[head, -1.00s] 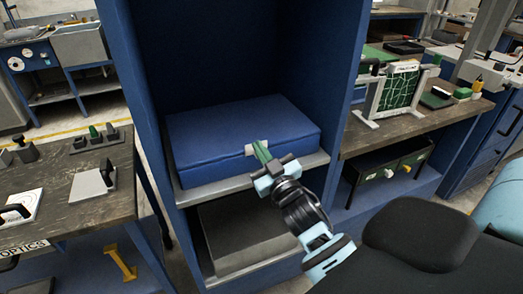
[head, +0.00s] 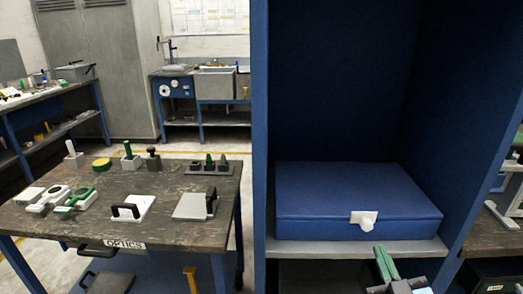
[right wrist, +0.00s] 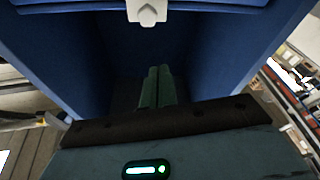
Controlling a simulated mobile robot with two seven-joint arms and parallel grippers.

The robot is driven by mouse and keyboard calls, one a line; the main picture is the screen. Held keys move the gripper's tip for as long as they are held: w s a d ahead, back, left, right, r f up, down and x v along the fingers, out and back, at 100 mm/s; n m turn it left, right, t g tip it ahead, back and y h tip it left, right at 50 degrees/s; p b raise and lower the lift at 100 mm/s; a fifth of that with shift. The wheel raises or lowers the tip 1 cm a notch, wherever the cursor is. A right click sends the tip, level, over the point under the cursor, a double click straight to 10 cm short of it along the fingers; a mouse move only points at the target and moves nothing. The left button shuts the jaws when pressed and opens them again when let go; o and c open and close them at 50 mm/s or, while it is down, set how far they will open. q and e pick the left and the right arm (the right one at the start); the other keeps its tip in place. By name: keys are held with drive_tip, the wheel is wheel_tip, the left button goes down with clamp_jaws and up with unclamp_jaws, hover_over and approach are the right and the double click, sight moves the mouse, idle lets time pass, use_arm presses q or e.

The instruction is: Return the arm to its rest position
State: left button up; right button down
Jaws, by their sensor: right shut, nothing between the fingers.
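My right gripper (head: 384,262) shows at the bottom of the head view. Its green fingers are together and empty, a little below and in front of a closed blue case (head: 350,205). The case lies on a grey shelf (head: 350,247) in a tall blue cabinet, with a white latch (head: 363,218) on its front. In the right wrist view the green fingers (right wrist: 157,88) are side by side with nothing between them. The case's white latch (right wrist: 147,11) shows above them, apart from the fingertips. Most of my right arm is outside the head view. My left gripper is not in view.
The cabinet's left side wall (head: 260,150) stands beside the case. To the left is a workbench (head: 150,180) labelled OPTICS with several small parts. Another bench (head: 490,225) edges in at the right, close to my right gripper.

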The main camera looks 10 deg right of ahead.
drive_tip(key=s+a+f+g+y+p, duration=0.1)
drive_tip(key=s+a+f+g+p, duration=0.15)
drive_tip(key=s+f, duration=0.4)
drive_tip(key=s+a+f+g+y+p, duration=0.15)
drive_tip(key=s+a+f+g, duration=0.25)
drive_tip(key=f, duration=0.6)
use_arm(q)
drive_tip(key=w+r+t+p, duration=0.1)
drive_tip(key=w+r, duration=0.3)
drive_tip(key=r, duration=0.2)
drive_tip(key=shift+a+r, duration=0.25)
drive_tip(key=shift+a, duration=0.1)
use_arm(e)
drive_tip(key=s+a+f+g+y, duration=0.1)
drive_tip(key=s+a+f+g, duration=0.1)
drive_tip(key=s+f, duration=0.3)
drive_tip(key=s+a+f+g+y, duration=0.1)
drive_tip(key=s+a+f+g, duration=0.2)
drive_tip(key=s, duration=0.8)
wheel_tip(320, 180, down, 2)
drive_tip(key=shift+s+a+f+n, duration=0.25)
drive_tip(key=shift+s+a+n, duration=0.05)
drive_tip(key=shift+s+a, duration=0.15)
